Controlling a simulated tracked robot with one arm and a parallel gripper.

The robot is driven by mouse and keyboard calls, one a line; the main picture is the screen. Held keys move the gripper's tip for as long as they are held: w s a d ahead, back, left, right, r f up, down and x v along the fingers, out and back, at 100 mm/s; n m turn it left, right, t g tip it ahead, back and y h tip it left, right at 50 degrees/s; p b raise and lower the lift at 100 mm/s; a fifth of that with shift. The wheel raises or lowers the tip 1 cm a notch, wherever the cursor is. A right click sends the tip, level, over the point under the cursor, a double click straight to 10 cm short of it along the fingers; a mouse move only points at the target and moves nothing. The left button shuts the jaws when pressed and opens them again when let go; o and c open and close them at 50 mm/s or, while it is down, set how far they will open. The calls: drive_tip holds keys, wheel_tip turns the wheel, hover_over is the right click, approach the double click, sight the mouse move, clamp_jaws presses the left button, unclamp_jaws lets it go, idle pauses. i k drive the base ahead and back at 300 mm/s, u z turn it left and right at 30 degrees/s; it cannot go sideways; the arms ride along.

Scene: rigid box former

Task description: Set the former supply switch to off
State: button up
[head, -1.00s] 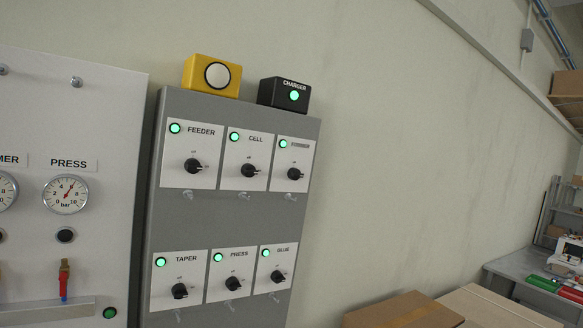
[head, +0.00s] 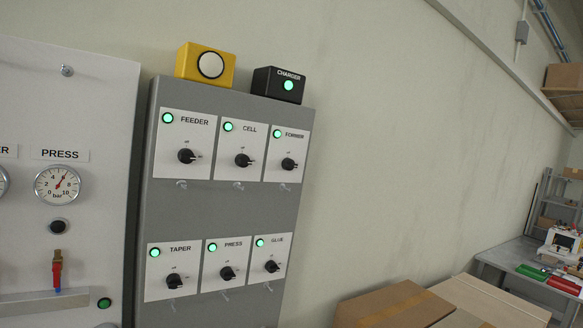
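The former supply switch (head: 288,164) is a black rotary knob on a white plate at the top right of the grey switch panel (head: 215,215). The plate's label reads FORMER, and its green lamp (head: 277,133) is lit. The knob's pointer looks turned to the right, away from the small "off" mark above it. My gripper is not in view.
Feeder (head: 187,156), cell (head: 243,160), taper (head: 174,281), press (head: 227,273) and glue (head: 271,267) switches share the panel, lamps lit. A yellow box with a white button (head: 211,65) and a black charger box (head: 278,85) sit on top. Cardboard boxes (head: 395,306) stand lower right.

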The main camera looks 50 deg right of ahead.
sight(288, 164)
drive_tip(key=k, duration=1.3)
drive_tip(key=z, duration=0.6)
drive_tip(key=i, duration=1.95)
drive_tip(key=u, duration=0.65)
